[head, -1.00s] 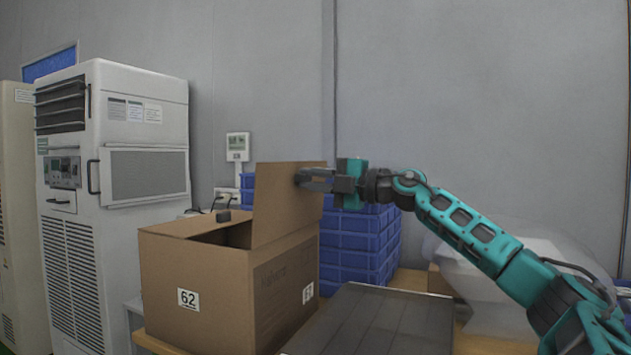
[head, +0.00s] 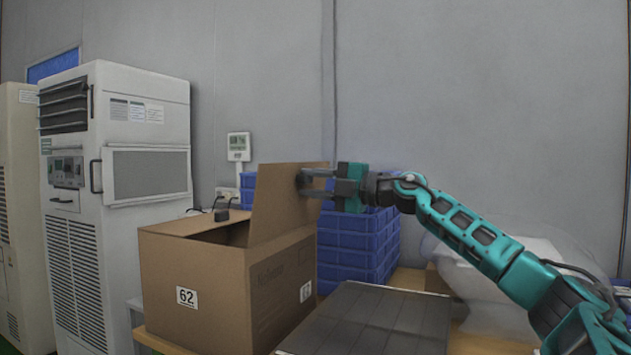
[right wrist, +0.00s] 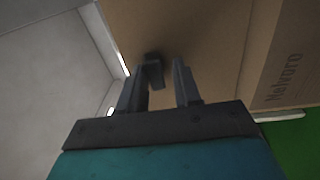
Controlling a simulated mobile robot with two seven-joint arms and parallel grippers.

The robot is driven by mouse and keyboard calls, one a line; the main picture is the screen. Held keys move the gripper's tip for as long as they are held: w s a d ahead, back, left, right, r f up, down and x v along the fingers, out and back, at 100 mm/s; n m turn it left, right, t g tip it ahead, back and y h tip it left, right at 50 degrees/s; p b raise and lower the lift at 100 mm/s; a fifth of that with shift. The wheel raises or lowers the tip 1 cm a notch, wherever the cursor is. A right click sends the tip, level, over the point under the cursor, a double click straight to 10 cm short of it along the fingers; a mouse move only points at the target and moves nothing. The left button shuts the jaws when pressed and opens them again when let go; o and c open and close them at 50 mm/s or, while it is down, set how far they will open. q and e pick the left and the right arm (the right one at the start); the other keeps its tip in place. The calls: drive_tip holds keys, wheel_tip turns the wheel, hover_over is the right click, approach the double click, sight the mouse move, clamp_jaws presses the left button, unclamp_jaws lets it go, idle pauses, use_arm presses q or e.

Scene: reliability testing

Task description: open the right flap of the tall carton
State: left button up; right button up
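The tall carton (head: 195,270) is brown cardboard with a "62" label and stands at the left of the work surface in the head view. Its top is partly open and dark inside. Its right flap (head: 277,200) stands about upright on the right edge. My right gripper (head: 303,183) is on the flap's right side, with its fingers apart and tips at or very near the flap's outer face. In the right wrist view, the fingers (right wrist: 160,80) show a gap, with the brown cardboard (right wrist: 205,35) beyond them. Whether the tips touch is unclear. My left gripper is not in view.
Stacked blue crates (head: 355,245) stand behind the flap and below my right gripper. A dark grey panel (head: 370,320) lies right of the carton. A clear plastic-wrapped item (head: 490,285) is behind my right arm. A white cabinet machine (head: 120,200) stands left.

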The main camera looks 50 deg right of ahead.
drive_tip(key=shift+o, duration=1.1)
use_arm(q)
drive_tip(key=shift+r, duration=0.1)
use_arm(e)
drive_tip(key=shift+s, duration=0.1)
drive_tip(key=shift+s+d+f+b, duration=0.1)
drive_tip(key=shift+s+b, duration=0.25)
drive_tip(key=shift+b, duration=0.4)
drive_tip(key=shift+b+v, duration=0.55)
drive_tip(key=shift+v, duration=0.6)
drive_tip(key=shift+s+d, duration=0.15)
drive_tip(key=shift+s, duration=0.35)
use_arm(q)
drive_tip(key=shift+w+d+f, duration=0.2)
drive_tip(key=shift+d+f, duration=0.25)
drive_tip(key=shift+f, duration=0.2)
use_arm(e)
drive_tip(key=v, duration=0.8)
drive_tip(key=shift+s+d, duration=0.2)
drive_tip(key=shift+s, duration=0.05)
